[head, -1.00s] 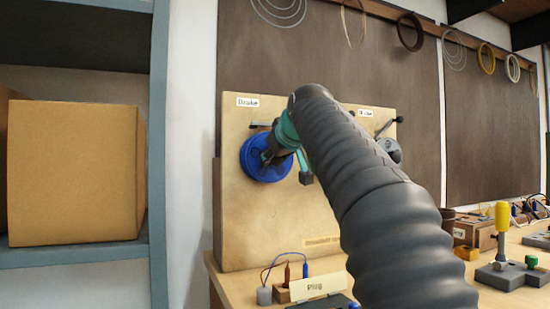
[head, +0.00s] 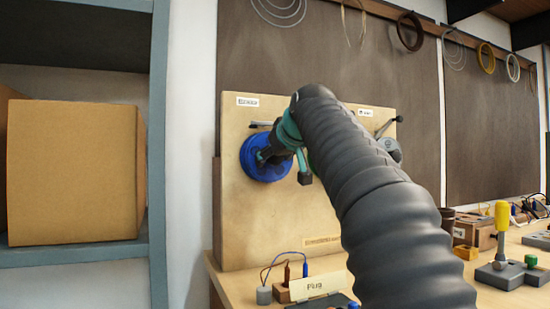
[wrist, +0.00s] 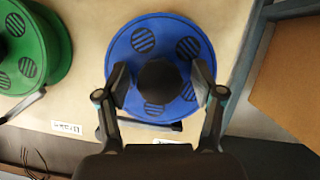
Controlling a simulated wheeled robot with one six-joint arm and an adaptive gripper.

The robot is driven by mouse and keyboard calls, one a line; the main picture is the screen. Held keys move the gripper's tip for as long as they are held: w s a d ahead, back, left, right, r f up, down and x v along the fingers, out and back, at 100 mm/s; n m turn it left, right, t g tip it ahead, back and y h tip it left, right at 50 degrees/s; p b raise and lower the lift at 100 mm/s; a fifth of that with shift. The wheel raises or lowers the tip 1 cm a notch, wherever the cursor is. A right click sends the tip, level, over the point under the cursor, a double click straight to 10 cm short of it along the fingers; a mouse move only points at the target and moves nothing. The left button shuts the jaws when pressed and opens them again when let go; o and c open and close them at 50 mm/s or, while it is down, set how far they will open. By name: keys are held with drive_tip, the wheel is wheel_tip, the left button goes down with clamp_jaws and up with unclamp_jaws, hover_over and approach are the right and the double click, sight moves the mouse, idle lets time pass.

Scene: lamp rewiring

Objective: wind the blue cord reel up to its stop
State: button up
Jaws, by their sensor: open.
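The blue cord reel (head: 252,166) is mounted on the upright tan board (head: 270,220), partly hidden by my gripper in the head view. In the wrist view the blue reel (wrist: 127,50) shows its round face with dark striped patches and a dark central knob (wrist: 160,82). My gripper (wrist: 159,72) is open, with one finger on each side of the knob. Gaps show between the fingers and the knob. A dark bar (head: 261,124) sits at the reel's upper edge in the head view. Any stop mark cannot be made out.
A green reel (wrist: 28,50) is beside the blue one in the wrist view, mostly hidden by my arm in the head view. A grey reel (head: 390,150) is farther right. A shelf with a cardboard box (head: 72,170) stands left. A plug block (head: 300,287) is below.

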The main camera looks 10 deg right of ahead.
drive_tip(key=shift+s+r, duration=0.1)
drive_tip(key=v, duration=1.1)
drive_tip(key=shift+s, duration=0.35)
drive_tip(key=shift+d+r, duration=0.1)
